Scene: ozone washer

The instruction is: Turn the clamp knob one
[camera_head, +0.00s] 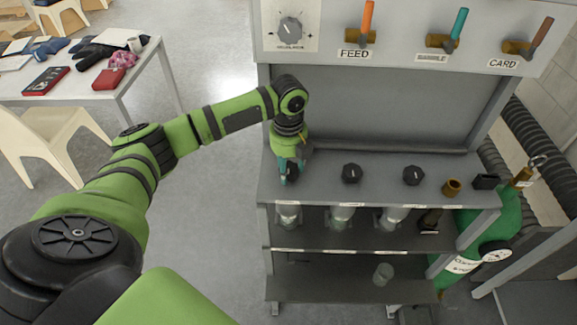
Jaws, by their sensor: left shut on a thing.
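My left gripper (290,174) points down at the left end of the grey ledge (322,190) and is shut on a dark knob there, which its fingers mostly hide. I take this to be clamp knob one, the leftmost of a row. A second black knob (352,173) and a third black knob (413,175) stand to its right on the ledge, apart from the gripper. Each has a pale pointer mark. My right gripper is not in view.
Above are a large grey dial (290,31) and three valves with orange, teal and brown handles. Glass vessels hang below; a green cylinder (488,225) stands right.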

